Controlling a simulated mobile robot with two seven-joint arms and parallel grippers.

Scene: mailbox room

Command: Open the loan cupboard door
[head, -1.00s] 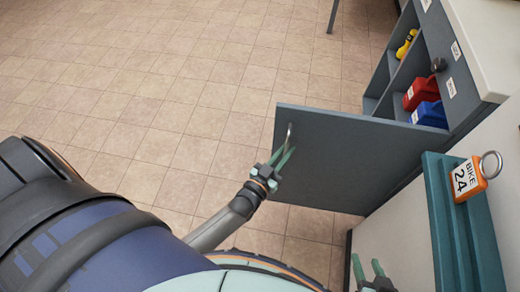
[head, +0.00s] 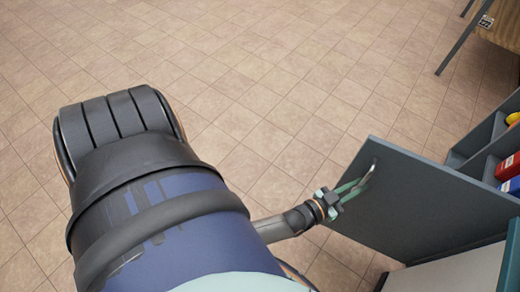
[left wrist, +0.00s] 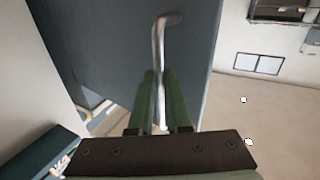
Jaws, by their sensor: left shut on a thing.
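The loan cupboard door (head: 430,205) is a grey panel that stands swung out wide from the cupboard (head: 490,140). Its metal bar handle (head: 370,172) is near the free edge. My left gripper (head: 352,190) is shut on this handle. In the left wrist view the green fingers (left wrist: 162,100) close around the handle's lower part, and the handle's top (left wrist: 165,20) meets the grey door face (left wrist: 105,45). My right gripper is out of view.
Red (head: 509,166) and blue (head: 513,187) items sit in the cupboard's shelves, with a yellow item (head: 513,118) further back. A teal ledge (head: 465,250) is at the lower right. A table (head: 498,45) stands at the top right. The tiled floor left of the door is clear.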

